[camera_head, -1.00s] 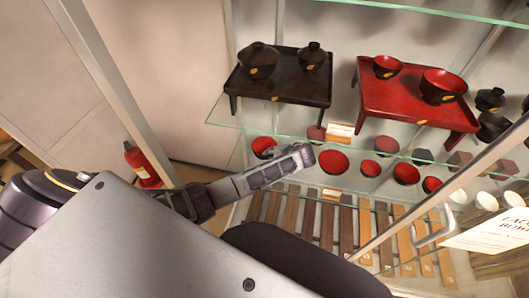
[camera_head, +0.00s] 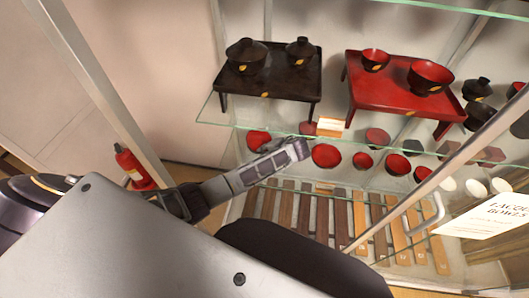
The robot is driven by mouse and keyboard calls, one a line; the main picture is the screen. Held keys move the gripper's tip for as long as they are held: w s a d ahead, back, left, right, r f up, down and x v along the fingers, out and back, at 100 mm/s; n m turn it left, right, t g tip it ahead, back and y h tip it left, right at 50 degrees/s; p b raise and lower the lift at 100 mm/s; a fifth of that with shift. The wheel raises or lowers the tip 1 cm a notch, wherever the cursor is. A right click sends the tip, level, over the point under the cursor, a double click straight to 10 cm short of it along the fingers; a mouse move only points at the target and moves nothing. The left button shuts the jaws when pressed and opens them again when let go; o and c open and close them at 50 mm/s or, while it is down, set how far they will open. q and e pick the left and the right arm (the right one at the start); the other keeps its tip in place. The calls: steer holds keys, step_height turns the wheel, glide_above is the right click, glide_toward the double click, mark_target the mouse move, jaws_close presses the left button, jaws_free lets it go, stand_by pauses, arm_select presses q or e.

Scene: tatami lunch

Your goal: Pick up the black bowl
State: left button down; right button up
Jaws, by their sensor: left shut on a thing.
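A lidded black bowl (camera_head: 246,56) stands on a black tray table (camera_head: 268,85) on the upper glass shelf. A smaller lidded black bowl (camera_head: 300,51) stands to its right on the same tray table. My left gripper (camera_head: 300,149) comes in from the lower left, in front of the shelf and below the tray table in the picture, apart from both bowls. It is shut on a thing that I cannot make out. My right gripper is not in view.
A red tray table (camera_head: 440,103) holds a small red bowl (camera_head: 374,60) and a larger one (camera_head: 430,76). Lower, several red bowls and wooden strips show behind glass. A fire extinguisher (camera_head: 133,166) stands at left. A metal door handle (camera_head: 427,215) is at right.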

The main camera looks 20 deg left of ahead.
arm_select(q)
step_height(320, 180, up, 6)
steer(key=shift+f, duration=0.25)
steer(key=s+d, duration=0.4)
steer(key=d, duration=0.5)
steer(key=s+d, duration=0.4)
steer(key=d, duration=0.4)
steer(key=shift+d+b, duration=0.3)
steer(key=shift+d, duration=0.05)
steer(key=shift+f, duration=0.1)
